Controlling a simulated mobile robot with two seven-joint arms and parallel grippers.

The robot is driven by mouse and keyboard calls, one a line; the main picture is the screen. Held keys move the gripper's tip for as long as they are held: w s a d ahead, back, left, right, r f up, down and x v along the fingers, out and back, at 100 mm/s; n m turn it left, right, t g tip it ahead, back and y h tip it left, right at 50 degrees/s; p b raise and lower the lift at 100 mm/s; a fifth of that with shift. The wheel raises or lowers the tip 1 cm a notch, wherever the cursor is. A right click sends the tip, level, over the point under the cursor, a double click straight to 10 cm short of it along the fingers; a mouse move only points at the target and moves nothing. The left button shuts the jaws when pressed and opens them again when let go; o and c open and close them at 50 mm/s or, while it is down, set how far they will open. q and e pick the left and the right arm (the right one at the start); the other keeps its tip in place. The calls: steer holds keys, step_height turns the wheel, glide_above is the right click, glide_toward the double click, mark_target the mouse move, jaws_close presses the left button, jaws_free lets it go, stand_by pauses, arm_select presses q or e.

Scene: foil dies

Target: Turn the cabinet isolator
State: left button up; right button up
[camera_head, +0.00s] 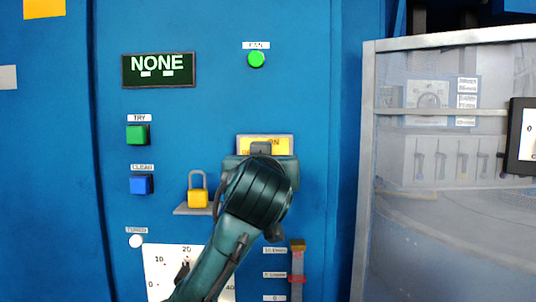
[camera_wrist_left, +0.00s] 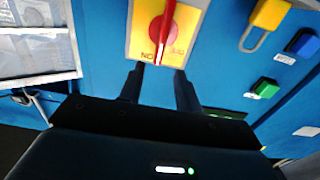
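The cabinet isolator is a yellow plate (camera_head: 284,146) with "ON" lettering on the blue cabinet front. In the head view my left arm hides its handle and lower part. In the left wrist view the isolator plate (camera_wrist_left: 139,30) appears turned over, with a red round knob and a long red handle (camera_wrist_left: 167,30) running up and down the picture. My left gripper (camera_head: 260,150) is in front of the isolator. In the wrist view its two dark fingers (camera_wrist_left: 160,72) are apart, with the handle's near end between or just beyond their tips. I cannot tell whether they touch it. My right gripper is not in view.
A yellow padlock (camera_head: 198,198) stands on a small ledge left of my gripper. Green (camera_head: 137,134) and blue (camera_head: 140,184) buttons, a dial plate (camera_head: 160,262) and a slider gauge (camera_head: 297,262) are nearby. A framed clear panel (camera_head: 368,150) stands at the right.

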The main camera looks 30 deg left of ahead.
arm_select(q)
steer(key=p+x, duration=0.2)
steer(key=x, duration=0.7)
steer(key=shift+w, duration=0.1)
steer(key=shift+c, duration=0.4)
jaws_close()
